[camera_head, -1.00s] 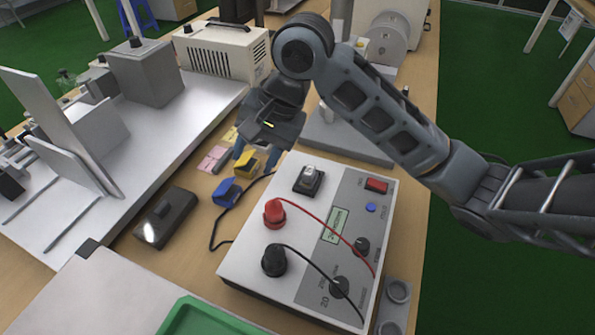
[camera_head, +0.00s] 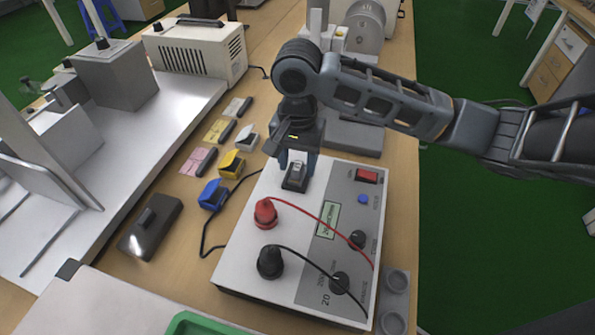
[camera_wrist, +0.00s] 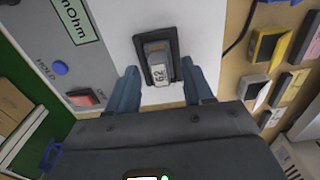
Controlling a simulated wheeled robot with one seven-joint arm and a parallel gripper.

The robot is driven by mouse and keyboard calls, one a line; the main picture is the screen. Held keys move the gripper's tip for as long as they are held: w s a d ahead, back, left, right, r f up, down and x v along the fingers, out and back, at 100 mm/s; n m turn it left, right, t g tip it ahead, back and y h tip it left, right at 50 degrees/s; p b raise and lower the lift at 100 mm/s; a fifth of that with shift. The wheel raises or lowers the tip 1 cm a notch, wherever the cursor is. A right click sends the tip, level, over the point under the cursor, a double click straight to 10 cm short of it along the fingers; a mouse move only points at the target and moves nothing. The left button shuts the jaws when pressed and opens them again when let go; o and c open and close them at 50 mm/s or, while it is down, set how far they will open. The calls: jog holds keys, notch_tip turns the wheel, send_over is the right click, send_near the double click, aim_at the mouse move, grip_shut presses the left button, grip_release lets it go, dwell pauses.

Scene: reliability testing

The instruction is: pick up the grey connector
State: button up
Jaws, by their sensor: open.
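A grey connector (camera_head: 296,171) with a white label sits in a black socket on top of the white tester (camera_head: 240,250). The grey connector also shows in the wrist view (camera_wrist: 157,58), its label near my gripper. My gripper (camera_head: 297,163) is open and empty, just above the socket's far end. In the wrist view my two blue fingers (camera_wrist: 161,72) stand apart, one to each side of the connector's near end. I see no clear contact. My gripper hides part of the tester's far edge.
Blue (camera_head: 213,194), yellow (camera_head: 231,164) and whitish (camera_head: 246,138) connectors lie on the table left of the tester, near small labelled pieces. Red (camera_head: 265,213) and black (camera_head: 270,262) plugs with cables stand on the tester. A dark device (camera_head: 151,227) lies further left.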

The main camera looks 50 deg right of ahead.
jog(key=shift+f, duration=0.45)
grip_shut()
